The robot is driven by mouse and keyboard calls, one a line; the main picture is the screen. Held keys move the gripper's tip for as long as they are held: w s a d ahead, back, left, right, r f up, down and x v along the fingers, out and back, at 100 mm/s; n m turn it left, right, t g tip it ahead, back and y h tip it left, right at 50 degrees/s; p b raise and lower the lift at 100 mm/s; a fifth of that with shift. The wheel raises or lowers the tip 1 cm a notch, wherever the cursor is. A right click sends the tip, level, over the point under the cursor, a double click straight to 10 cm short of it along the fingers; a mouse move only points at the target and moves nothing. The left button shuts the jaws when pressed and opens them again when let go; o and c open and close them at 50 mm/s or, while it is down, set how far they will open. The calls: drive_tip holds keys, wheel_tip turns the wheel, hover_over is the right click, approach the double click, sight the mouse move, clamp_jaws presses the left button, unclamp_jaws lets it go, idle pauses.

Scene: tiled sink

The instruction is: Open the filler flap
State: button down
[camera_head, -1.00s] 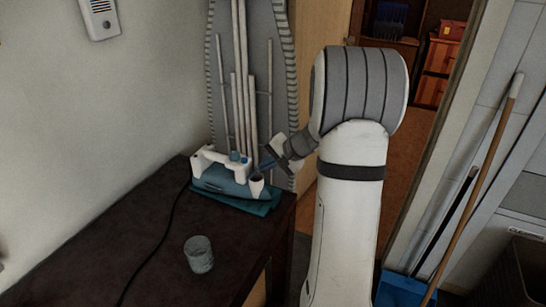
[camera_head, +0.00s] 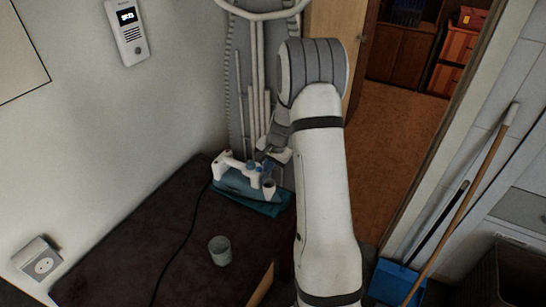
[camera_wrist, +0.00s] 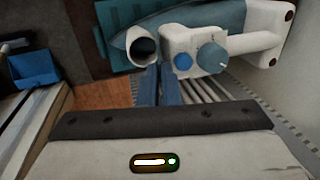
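The iron (camera_head: 236,186), blue and white, lies on a teal mat (camera_head: 272,208) at the far end of the dark counter. Its round white filler spout (camera_head: 268,188) has a dark top; I cannot tell whether that is a flap or an opening. In the wrist view the spout (camera_wrist: 144,49) is beside a blue button (camera_wrist: 183,62) and a grey-blue dial (camera_wrist: 211,57). My gripper (camera_head: 270,164) is just behind the spout. In the wrist view its blue fingers (camera_wrist: 159,72) lie side by side, nearly together, empty, with their tips close to the spout.
A glass (camera_head: 220,250) stands on the counter (camera_head: 130,245), near the iron's dark cord. An ironing board (camera_head: 240,70) leans behind the iron against the wall. A broom and blue dustpan (camera_head: 395,282) are at the right. The doorway floor is clear.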

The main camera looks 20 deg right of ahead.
drive_tip(key=shift+w+a+p, duration=0.15)
drive_tip(key=shift+w+p, duration=0.05)
drive_tip(key=shift+p, duration=0.6)
drive_tip(key=c, duration=1.6)
unclamp_jaws()
drive_tip(key=shift+c, duration=0.2)
drive_tip(key=a+b+v, duration=0.1)
drive_tip(key=v, duration=0.6)
drive_tip(key=shift+d+r, duration=0.4)
drive_tip(key=shift+r, duration=0.1)
drive_tip(key=shift+w+r, duration=0.1)
